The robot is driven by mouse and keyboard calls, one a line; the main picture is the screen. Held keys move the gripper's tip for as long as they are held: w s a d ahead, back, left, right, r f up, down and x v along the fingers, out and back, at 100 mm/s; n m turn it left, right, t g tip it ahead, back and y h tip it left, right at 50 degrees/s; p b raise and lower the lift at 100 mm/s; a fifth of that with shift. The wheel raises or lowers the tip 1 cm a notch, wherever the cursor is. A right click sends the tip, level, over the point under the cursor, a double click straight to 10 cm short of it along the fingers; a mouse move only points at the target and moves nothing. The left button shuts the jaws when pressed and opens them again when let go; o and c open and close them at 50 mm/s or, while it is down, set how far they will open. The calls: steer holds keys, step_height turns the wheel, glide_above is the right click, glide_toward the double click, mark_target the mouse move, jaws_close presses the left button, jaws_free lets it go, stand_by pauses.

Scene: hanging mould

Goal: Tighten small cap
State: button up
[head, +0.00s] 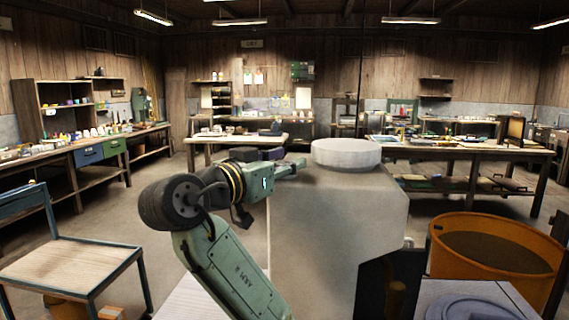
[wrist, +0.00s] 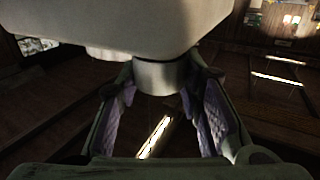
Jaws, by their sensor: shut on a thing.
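A large pale grey, block-shaped body (head: 335,235) stands in front of me, with a wide round white disc (head: 346,153) on its top. My gripper (head: 292,168) is at the upper left of this body in the head view. In the wrist view, a short grey cylinder, which looks like the small cap (wrist: 162,77), joins the pale body (wrist: 110,25). My gripper (wrist: 163,88) has one finger on each side of the small cap and is shut on it. The small cap cannot be made out in the head view.
A wooden-seated chair (head: 75,265) stands at the left. An orange tub (head: 445,255) stands at the right, near a grey surface with a round lid (head: 472,309). Workbenches (head: 485,152) with clutter line the room. Open floor lies between chair and benches.

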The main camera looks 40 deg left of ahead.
steer(key=o, duration=1.2)
steer(key=shift+c, duration=0.2)
steer(key=s, duration=1.2)
steer(key=shift+d, duration=0.4)
steer(key=shift+d, duration=0.1)
